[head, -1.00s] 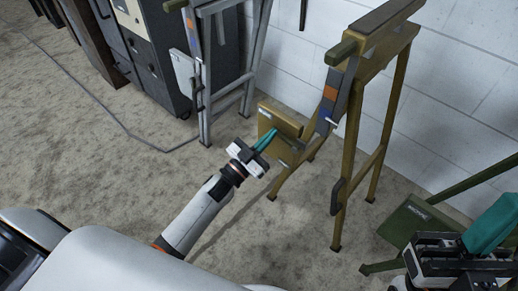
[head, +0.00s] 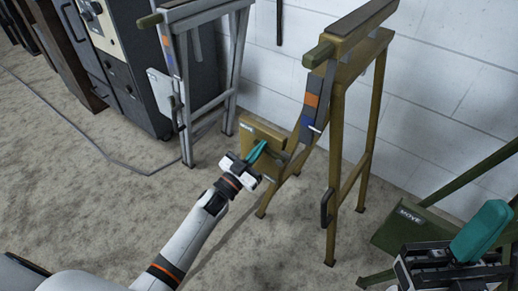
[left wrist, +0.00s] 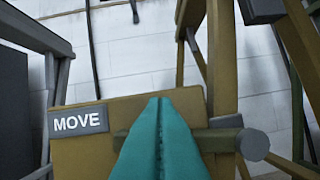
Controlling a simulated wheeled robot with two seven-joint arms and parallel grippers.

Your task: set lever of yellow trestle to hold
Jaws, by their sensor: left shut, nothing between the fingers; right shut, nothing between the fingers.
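The yellow trestle (head: 338,135) stands upright in the middle right of the head view. Its low yellow plate (head: 247,134) bears a grey label reading MOVE (left wrist: 78,121) in the left wrist view. A horizontal yellow bar with a grey round end (left wrist: 252,145) crosses in front of this plate; I cannot tell if it is the lever. My left gripper (head: 259,149) has its teal fingers shut and empty, pointing at the plate. In the left wrist view the fingers (left wrist: 160,105) hide part of the bar; contact is unclear. My right gripper (head: 485,228) is shut and empty at lower right.
A grey trestle (head: 183,95) stands behind to the left, beside a dark cabinet (head: 128,75). A green trestle, its plate (head: 395,228) also labelled MOVE, is at right near my right gripper. A white block wall (head: 430,130) is behind. Carpet at left is open.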

